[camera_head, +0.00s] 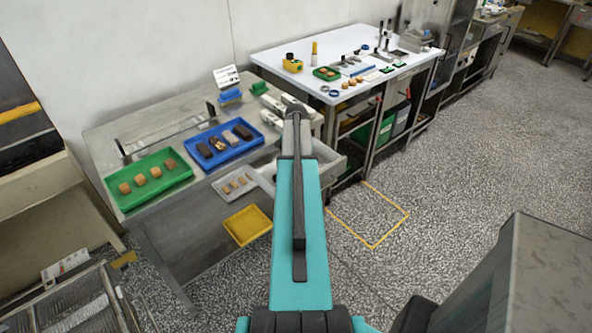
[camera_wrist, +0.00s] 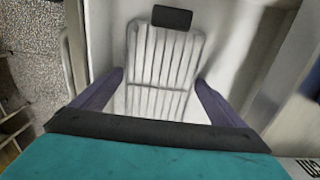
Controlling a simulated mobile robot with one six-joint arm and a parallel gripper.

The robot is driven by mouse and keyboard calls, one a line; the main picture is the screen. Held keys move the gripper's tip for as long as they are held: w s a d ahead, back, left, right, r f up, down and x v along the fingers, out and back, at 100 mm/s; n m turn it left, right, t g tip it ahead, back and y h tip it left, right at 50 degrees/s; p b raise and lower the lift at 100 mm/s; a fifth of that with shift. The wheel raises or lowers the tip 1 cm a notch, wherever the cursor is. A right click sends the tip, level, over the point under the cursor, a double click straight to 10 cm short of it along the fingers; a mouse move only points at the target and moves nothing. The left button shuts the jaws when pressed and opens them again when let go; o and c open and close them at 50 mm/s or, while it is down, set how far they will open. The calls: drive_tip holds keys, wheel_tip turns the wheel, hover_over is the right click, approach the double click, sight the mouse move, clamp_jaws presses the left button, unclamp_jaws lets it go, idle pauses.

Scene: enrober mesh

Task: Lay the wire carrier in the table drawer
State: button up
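The wire carrier (camera_wrist: 160,60) shows in the wrist view as a pale ribbed grid with a black block at its far end. It lies over the pale floor of the open table drawer (camera_wrist: 232,55). My gripper (camera_wrist: 160,80) is above its near part, with the two dark fingers spread wide, one on each side. I see no clear finger contact with the carrier. In the head view the drawer (camera_head: 332,160) sticks out from the steel table, partly behind my arm. The carrier and my fingertips are hidden there.
The steel table (camera_head: 105,140) bears a green tray (camera_head: 120,200), a blue tray (camera_head: 214,163) and a small grey tray (camera_head: 228,194) of sweets. A yellow tray (camera_head: 240,238) is in front. A white-topped table (camera_head: 290,48) stands behind right. Speckled floor (camera_head: 450,150) at right is clear.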

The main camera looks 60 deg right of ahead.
drive_tip(key=shift+r, duration=0.25)
wheel_tip(320, 180, up, 12)
drive_tip(key=b, duration=0.3)
idle(0.6)
idle(0.7)
